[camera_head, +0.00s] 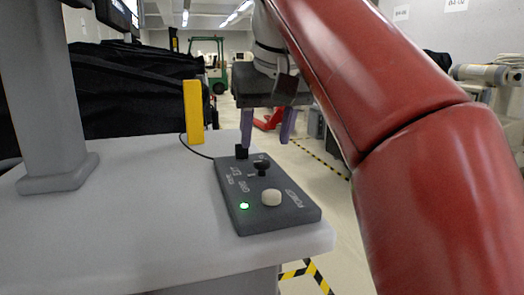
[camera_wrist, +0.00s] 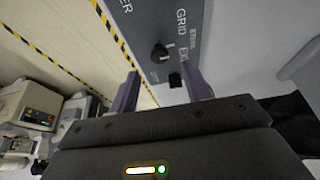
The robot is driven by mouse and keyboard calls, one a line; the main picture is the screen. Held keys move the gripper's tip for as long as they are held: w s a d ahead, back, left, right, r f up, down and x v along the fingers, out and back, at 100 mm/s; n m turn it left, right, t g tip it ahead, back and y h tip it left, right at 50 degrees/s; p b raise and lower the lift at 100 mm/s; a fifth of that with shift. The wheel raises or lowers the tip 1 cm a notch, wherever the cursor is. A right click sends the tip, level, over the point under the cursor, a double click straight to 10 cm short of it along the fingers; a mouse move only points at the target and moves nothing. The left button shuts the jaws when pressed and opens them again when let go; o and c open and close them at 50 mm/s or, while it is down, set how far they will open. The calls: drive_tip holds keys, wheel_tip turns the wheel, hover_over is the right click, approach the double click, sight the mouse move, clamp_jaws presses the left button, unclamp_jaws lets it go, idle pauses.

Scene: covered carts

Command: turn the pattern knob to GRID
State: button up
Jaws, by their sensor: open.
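The dark control box (camera_head: 285,215) lies on the white table top. Its black pattern knob (camera_head: 261,166) stands behind the white round button. In the wrist view the knob (camera_wrist: 160,52) shows a pale mark on its right side, toward the printed labels. GRID is legible there; the label below it is partly hidden. Which label the mark points at I cannot tell. My gripper (camera_head: 267,140) is open, its purple fingers above the box's far end. In the wrist view the fingers (camera_wrist: 163,76) lie to either side, short of the knob, with nothing between them but a small black block.
The black block (camera_head: 241,151) sits at the box's far end, close to my left finger. The white button (camera_head: 271,197) and a lit green lamp (camera_head: 244,206) are nearer. A yellow post (camera_head: 193,112) and a grey column (camera_head: 45,90) stand on the table.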

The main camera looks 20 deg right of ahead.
sight(262, 161)
drive_tip(key=x, duration=0.5)
drive_tip(key=shift+b, duration=0.4)
drive_tip(key=shift+r, duration=0.1)
drive_tip(key=c, duration=1)
